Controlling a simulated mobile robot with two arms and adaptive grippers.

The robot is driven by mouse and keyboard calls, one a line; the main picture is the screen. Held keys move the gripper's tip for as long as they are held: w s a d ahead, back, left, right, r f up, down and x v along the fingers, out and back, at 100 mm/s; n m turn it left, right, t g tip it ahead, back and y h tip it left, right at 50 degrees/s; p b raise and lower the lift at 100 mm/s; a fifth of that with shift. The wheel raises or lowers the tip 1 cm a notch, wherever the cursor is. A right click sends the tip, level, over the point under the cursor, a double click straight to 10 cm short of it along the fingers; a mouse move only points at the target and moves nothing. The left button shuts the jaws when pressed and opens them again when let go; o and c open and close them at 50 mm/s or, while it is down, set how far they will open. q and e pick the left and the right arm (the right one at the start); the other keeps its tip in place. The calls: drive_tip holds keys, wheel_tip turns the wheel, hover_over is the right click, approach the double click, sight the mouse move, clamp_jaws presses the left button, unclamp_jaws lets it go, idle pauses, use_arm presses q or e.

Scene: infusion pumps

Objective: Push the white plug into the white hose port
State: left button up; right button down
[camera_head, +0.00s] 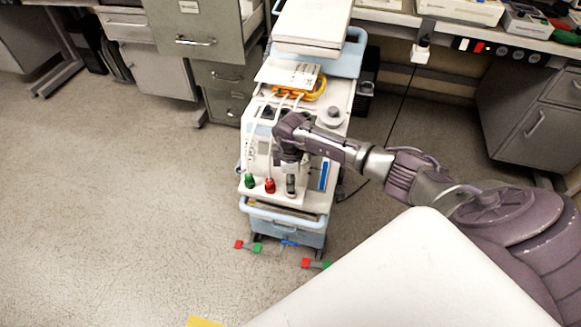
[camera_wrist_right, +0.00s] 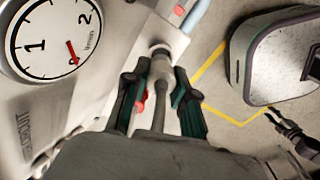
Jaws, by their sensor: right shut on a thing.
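My right gripper (camera_head: 291,172) points down at the front of the pump cart. In the head view the plug (camera_head: 291,187) shows just below the fingers, to the right of the red plug. My left gripper is not in view.
A green plug (camera_head: 250,181) and a red plug (camera_head: 270,186) stand at the cart's front, left of my right gripper. A pressure gauge (camera_wrist_right: 46,38) is close on the left in the wrist view. Floor left of the cart is clear.

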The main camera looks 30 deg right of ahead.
drive_tip(key=shift+f+b, duration=0.6)
drive_tip(key=shift+f, duration=0.35)
drive_tip(key=shift+f+b, duration=0.35)
drive_tip(key=shift+f, duration=0.3)
drive_tip(key=shift+s+f, duration=0.1)
drive_tip(key=shift+f, duration=0.05)
drive_tip(key=shift+s, duration=0.1)
drive_tip(key=c, duration=0.9)
unclamp_jaws()
drive_tip(key=shift+f, duration=0.25)
drive_tip(key=shift+o, duration=0.2)
drive_tip(key=shift+r, duration=0.1)
